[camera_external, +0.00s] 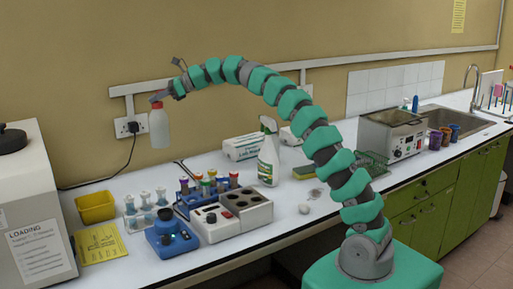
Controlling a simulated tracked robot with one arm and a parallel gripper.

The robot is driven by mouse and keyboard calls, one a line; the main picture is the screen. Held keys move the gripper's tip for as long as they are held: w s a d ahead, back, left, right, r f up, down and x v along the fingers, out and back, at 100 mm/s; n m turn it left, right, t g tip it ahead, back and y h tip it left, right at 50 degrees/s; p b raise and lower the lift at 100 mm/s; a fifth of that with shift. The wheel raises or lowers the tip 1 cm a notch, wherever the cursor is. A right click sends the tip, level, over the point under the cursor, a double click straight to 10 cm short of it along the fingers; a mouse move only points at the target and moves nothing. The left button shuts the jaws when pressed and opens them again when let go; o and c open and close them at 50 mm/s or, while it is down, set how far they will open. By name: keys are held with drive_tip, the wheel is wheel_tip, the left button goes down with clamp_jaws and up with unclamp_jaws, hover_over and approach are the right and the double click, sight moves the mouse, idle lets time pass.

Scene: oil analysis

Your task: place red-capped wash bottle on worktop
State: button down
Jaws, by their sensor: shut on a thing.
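The wash bottle (159,130) has a whitish translucent body, and a small bit of red shows at its top. It hangs upright in the air above the back left of the worktop (305,232), in front of the wall socket. My gripper (160,97) is at the bottle's top and is shut on it. The fingers are small here and hide part of the cap. The bottle is clear of the white worktop.
Below are a yellow tub (95,208), a rack of small flasks (146,210), a blue device (171,238) and a heating block (232,213) with capped tubes behind. A spray bottle (268,158) stands mid-worktop. A white machine (30,215) is far left.

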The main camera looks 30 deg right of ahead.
sight(159, 123)
wheel_tip(159, 123, down, 10)
drive_tip(key=shift+r, duration=0.15)
wheel_tip(159, 123, down, 10)
drive_tip(key=b, duration=0.2)
drive_tip(key=shift+b, duration=0.3)
idle(0.5)
drive_tip(key=c, duration=1.6)
unclamp_jaws()
drive_tip(key=p+v, duration=0.1)
drive_tip(key=v, duration=1.1)
drive_tip(key=shift+p, duration=0.35)
drive_tip(key=shift+s, duration=0.15)
